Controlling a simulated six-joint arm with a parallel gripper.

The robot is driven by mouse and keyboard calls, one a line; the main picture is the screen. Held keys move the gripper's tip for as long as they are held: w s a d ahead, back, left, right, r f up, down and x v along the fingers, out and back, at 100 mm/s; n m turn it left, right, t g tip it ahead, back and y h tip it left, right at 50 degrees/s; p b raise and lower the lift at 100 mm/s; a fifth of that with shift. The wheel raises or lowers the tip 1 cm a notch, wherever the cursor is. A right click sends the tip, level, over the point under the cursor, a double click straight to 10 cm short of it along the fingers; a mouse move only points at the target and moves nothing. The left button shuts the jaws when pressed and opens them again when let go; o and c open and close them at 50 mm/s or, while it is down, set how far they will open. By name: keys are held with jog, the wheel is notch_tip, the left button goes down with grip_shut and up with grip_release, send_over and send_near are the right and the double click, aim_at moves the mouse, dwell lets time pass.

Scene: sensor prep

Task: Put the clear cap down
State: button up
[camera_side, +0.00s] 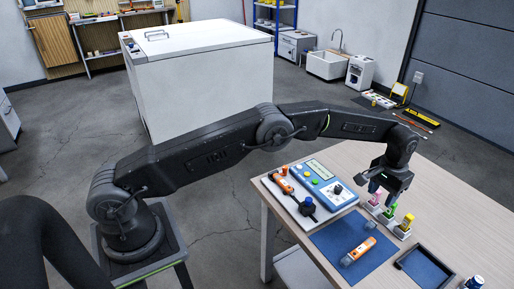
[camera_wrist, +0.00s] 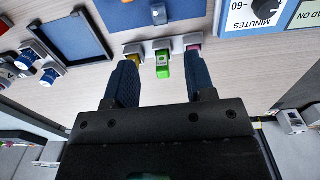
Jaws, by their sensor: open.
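My gripper (camera_side: 381,192) is open and empty above the right part of the table, over the row of small holders. In the wrist view its two dark blue fingers (camera_wrist: 163,82) stand wide apart, with nothing between them. A small greyish, see-through piece that looks like the clear cap (camera_side: 370,225) rests on the blue mat (camera_side: 328,238), near the mat's corner beside the holders. It also shows at the top of the wrist view (camera_wrist: 158,14), apart from the fingers.
Pink (camera_side: 376,199), green (camera_side: 391,211) and yellow (camera_side: 407,222) topped items stand in pale holders just beneath my gripper. A blue panel with a dial (camera_side: 325,188) lies left. A dark-rimmed tray (camera_side: 400,263) and a blue-capped container (camera_side: 473,282) are at right.

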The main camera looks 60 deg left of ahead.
jog(key=s+a+r+t, duration=0.1)
jog(key=s+a+r, duration=0.25)
jog(key=r, duration=0.65)
jog(key=s+a+r+t, duration=0.1)
jog(key=s+a+r, duration=0.3)
jog(key=r, duration=0.7)
jog(key=s+a+r+t, duration=0.1)
jog(key=s+r, duration=0.2)
jog(key=s, duration=0.4)
jog(key=s+a+r+t, duration=0.1)
jog(key=s+a+r, duration=0.15)
jog(key=s, duration=0.45)
jog(key=s+a+f, duration=0.1)
jog(key=s+f, duration=0.1)
jog(key=s, duration=0.7)
jog(key=s+a+f+t, duration=0.1)
jog(key=s+f, duration=0.1)
jog(key=s, duration=0.7)
jog(key=shift+t, duration=0.3)
